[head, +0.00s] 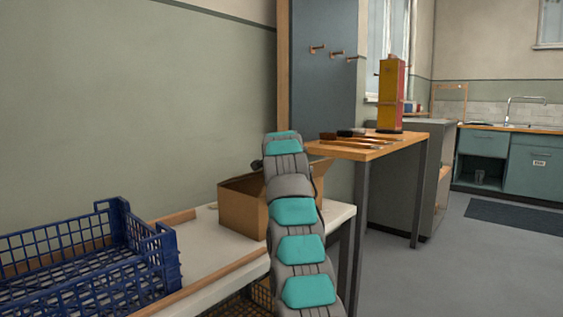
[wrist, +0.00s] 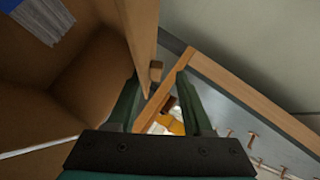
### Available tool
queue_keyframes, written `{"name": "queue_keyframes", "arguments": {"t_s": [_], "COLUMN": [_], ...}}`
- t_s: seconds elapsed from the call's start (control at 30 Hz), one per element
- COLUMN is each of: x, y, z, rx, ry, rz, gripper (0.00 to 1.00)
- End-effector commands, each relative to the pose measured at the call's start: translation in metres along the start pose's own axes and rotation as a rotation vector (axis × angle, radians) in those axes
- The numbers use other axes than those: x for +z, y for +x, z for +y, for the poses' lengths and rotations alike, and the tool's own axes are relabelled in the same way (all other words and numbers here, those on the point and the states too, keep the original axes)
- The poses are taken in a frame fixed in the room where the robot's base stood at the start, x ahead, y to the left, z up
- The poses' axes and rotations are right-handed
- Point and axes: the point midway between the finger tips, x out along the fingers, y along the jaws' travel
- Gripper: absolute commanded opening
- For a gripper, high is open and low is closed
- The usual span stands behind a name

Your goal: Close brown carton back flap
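The brown carton (head: 242,206) stands on a white bench, open at the top and partly hidden by my arm. In the wrist view the carton's inside (wrist: 85,85) fills the left, with a grey-blue striped item (wrist: 42,18) in the upper corner. A raised brown flap or wall edge (wrist: 141,35) comes down close to my gripper (wrist: 158,76), by the left finger. The two green fingers are apart. I cannot tell whether the flap touches a finger. The gripper is mostly hidden behind my arm in the head view.
A blue crate (head: 125,242) stands on the bench (head: 205,250) to the left. A higher wooden table (head: 375,152) at right holds several brushes (head: 350,135) and a yellow-red box (head: 391,94). The wall is behind the bench; the floor at right is open.

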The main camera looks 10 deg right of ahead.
Motion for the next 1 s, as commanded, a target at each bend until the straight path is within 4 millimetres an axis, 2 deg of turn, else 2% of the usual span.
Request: {"name": "queue_keyframes", "arguments": {"t_s": [0.37, 1.0], "x": [0.0, 0.0], "y": [-0.005, -0.064], "z": [-0.001, -0.001], "rx": [-0.004, -0.002], "ry": [0.0, -0.001], "rz": [0.001, 0.001], "gripper": [0.5, 0.5]}}
